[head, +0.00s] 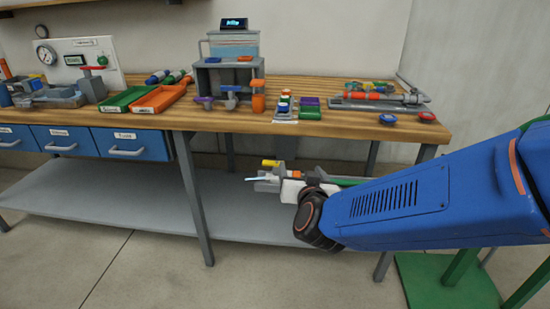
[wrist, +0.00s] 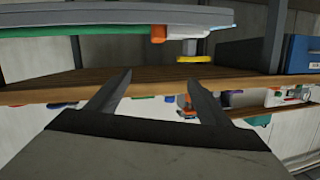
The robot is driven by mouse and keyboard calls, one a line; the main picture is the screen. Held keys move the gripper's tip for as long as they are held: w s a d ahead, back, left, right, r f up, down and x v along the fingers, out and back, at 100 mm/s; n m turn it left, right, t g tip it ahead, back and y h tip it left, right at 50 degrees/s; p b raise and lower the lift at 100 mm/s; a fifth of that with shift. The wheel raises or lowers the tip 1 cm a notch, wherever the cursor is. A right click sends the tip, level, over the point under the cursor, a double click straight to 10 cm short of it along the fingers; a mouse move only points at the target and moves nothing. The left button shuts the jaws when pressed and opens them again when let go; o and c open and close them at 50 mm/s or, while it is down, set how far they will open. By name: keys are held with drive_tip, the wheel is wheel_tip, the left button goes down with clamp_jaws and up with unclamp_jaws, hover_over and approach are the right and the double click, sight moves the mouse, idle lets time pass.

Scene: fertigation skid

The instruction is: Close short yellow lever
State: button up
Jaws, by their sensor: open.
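In the head view the yellow lever (head: 271,163) is small and shows just beyond my arm's end. My gripper (wrist: 160,77) is open, with nothing between its fingers. The lever appears near the right fingertip in the wrist view, with a visible gap. I cannot tell the depth between them. In the head view my wrist partly hides the pipe.
The wooden bench top (head: 300,126) is above the grey lower shelf (head: 150,208). Several tools and fittings stand on the bench. Blue drawers (head: 60,140) hang at the left, and a bench leg (head: 192,195) stands left of my gripper. Much of the lower shelf's left is clear.

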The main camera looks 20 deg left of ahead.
sight(274, 162)
drive_tip(key=s+a+f+t+h, duration=0.2)
drive_tip(key=s+a+f+t, duration=0.15)
drive_tip(key=s+a, duration=0.35)
drive_tip(key=x, duration=1.7)
drive_tip(key=shift+w+a+f, duration=0.1)
drive_tip(key=shift+f, duration=0.15)
drive_tip(key=c, duration=1.1)
